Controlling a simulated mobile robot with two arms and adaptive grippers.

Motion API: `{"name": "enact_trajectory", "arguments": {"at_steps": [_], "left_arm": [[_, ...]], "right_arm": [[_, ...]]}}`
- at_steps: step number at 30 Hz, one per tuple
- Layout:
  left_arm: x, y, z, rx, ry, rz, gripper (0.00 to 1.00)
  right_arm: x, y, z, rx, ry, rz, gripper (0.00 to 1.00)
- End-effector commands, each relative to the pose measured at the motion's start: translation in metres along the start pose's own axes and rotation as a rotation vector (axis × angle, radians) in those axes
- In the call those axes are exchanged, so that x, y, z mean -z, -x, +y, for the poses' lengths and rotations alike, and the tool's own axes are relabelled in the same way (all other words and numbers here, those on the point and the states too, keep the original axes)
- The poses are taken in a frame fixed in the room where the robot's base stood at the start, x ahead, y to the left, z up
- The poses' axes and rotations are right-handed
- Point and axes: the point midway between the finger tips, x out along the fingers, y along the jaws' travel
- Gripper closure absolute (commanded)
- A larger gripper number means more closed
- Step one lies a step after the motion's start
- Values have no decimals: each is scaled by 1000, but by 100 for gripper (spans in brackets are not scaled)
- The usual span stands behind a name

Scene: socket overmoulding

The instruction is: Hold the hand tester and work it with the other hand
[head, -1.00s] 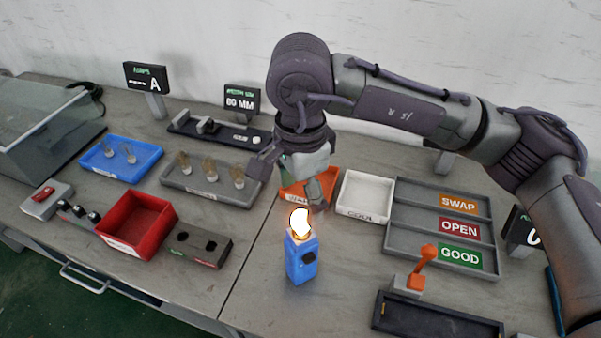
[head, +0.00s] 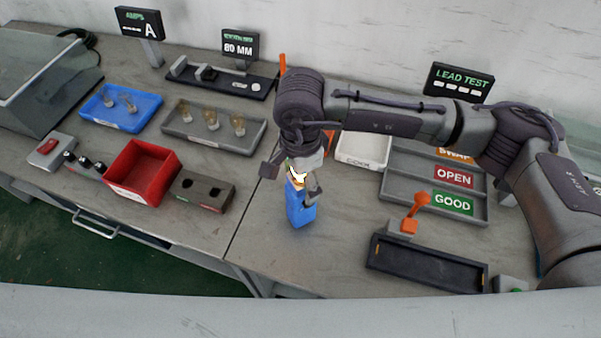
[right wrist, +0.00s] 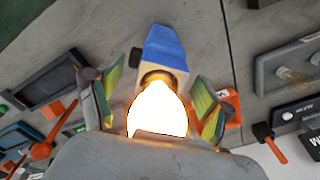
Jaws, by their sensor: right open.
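The blue hand tester (head: 299,210) stands upright on the table, with a lit, glowing bulb (head: 297,174) in its top. My right gripper (head: 291,180) is above it with its fingers open on either side of the bulb. In the right wrist view the bulb (right wrist: 158,108) glows white between the two spread fingers, and the tester (right wrist: 163,50) lies beyond it. I see a gap between each finger and the bulb. My left gripper is not in view.
A red bin (head: 143,172) and a grey two-hole block (head: 201,190) stand to the left. Blue (head: 121,107) and grey (head: 213,122) bulb trays lie behind them. A white tray (head: 362,152), sorting rack (head: 432,183) and black tray with orange lever (head: 428,265) are right. Table in front of the tester is clear.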

Motion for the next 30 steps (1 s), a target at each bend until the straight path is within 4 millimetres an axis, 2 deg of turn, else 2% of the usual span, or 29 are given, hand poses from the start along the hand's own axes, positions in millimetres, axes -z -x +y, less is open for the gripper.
{"name": "enact_trajectory", "arguments": {"at_steps": [1, 2, 15, 16, 21, 22, 30], "left_arm": [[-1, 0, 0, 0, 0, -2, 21], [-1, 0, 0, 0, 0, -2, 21], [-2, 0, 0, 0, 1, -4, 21], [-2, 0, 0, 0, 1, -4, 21], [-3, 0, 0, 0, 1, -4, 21], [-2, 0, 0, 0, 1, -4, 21], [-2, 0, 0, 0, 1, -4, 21]], "right_arm": [[0, 0, 0, 0, 0, 0, 21], [0, 0, 0, 0, 0, 0, 26], [0, 0, 0, 0, 0, 1, 99], [0, 0, 0, 0, 0, 1, 56], [0, 0, 0, 0, 0, 1, 85], [0, 0, 0, 0, 0, 1, 88], [0, 0, 0, 0, 0, 1, 88]]}}
